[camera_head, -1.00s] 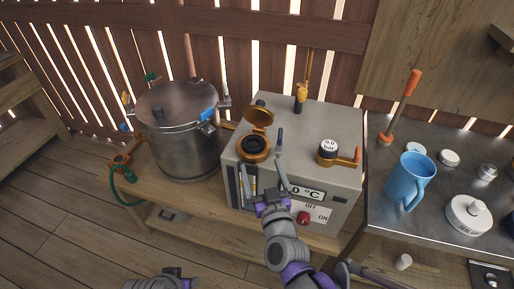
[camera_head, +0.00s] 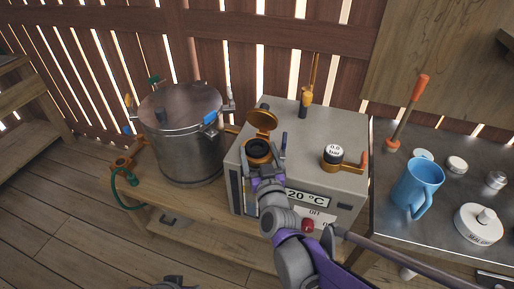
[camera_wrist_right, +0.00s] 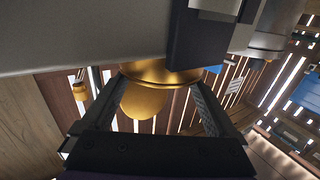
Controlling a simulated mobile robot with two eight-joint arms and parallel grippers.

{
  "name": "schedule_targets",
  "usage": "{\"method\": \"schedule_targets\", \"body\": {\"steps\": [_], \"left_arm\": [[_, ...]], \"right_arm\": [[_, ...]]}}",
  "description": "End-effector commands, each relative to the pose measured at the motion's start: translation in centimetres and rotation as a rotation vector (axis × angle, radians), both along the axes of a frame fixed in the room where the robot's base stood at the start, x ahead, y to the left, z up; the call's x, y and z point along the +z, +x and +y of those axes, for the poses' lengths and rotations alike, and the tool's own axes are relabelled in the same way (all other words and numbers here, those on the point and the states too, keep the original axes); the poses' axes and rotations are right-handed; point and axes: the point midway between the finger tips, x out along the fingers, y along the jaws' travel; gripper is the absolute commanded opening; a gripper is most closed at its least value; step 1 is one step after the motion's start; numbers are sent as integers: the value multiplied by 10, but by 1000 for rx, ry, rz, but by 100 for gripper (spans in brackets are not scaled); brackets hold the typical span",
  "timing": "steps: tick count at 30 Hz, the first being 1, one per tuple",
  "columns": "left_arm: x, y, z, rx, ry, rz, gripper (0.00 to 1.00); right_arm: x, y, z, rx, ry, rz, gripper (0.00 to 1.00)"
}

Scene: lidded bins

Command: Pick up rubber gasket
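A black ring, which looks like the rubber gasket (camera_head: 258,149), sits in the round brass port (camera_head: 247,158) on top of the grey machine. The port's brass lid (camera_head: 262,121) stands open behind it. My right gripper (camera_head: 265,170) is at the front of the port, partly covered by its own wrist in the head view. In the right wrist view its fingers (camera_wrist_right: 155,100) are spread apart, with the brass port (camera_wrist_right: 155,72) beyond and between them. The gasket does not show there. My left gripper (camera_head: 176,282) is only partly visible at the bottom edge.
A steel pot (camera_head: 185,145) stands left. A metal table (camera_head: 390,225) with a blue mug (camera_head: 415,187) is at right.

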Motion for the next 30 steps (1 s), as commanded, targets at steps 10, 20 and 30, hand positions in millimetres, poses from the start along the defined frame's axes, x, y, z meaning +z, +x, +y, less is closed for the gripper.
{"method": "schedule_targets", "body": {"steps": [10, 20, 30], "left_arm": [[0, 0, 0, 0, 0, 0, 50], [1, 0, 0, 0, 0, 0, 50], [18, -1, 0, 0, 0, -6, 50]], "right_arm": [[0, 0, 0, 0, 0, 0, 28], [1, -2, 1, 0, 0, 0, 19], [28, -35, 12, 4, 3, -1, 19]]}}
